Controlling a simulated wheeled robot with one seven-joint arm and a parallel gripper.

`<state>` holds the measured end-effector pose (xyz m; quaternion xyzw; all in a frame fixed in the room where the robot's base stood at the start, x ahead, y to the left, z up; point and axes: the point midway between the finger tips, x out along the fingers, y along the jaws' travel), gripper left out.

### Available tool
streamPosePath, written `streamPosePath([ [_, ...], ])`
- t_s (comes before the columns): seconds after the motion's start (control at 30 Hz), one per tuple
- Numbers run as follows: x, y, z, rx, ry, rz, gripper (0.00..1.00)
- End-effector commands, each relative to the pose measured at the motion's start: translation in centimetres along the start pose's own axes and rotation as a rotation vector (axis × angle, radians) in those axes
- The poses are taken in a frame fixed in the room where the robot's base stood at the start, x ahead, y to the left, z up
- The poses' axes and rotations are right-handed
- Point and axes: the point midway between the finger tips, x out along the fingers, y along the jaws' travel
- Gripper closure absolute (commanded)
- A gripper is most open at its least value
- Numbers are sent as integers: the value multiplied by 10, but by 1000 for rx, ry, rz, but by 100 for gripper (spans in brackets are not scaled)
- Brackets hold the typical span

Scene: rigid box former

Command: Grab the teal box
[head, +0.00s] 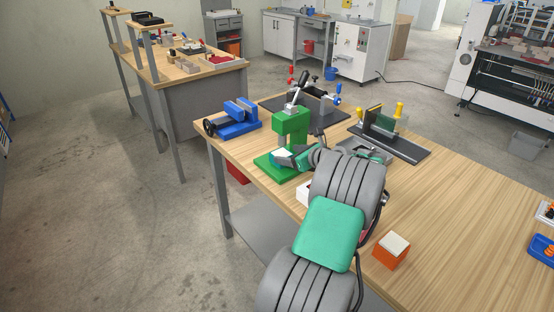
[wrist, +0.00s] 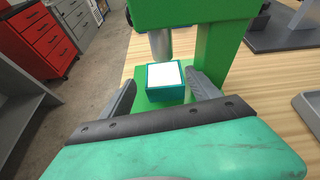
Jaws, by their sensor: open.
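The teal box (wrist: 166,94), with a white top, sits on the base of the green press (wrist: 207,50), below its grey ram. In the head view the box (head: 284,154) is small and partly covered by my gripper. My gripper (wrist: 160,88) is open, with one finger on the left side of the box and one on the right. The box stands a little beyond or between the fingertips; I cannot tell whether they touch it. In the head view my gripper (head: 290,160) reaches to the front of the green press (head: 291,130).
The wooden workbench (head: 470,210) carries a blue vise (head: 238,118) left of the press and a dark fixture with yellow handles (head: 390,135) to the right. An orange box with a white top (head: 391,250) stands near the front edge. The bench's right part is mostly clear.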

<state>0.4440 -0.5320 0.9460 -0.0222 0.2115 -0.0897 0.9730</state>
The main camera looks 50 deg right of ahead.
Motion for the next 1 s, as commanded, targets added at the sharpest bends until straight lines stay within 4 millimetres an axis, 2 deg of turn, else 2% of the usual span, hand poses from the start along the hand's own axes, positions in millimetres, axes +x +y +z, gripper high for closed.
streamPosePath([
  [0.13,14,-8,-10,98,-25,-18,29],
  [0.6,86,-9,-9,98,-25,-18,29],
  [0.83,88,-9,-8,98,-25,-20,29],
  [1.0,88,-9,-9,97,-24,-20,43],
])
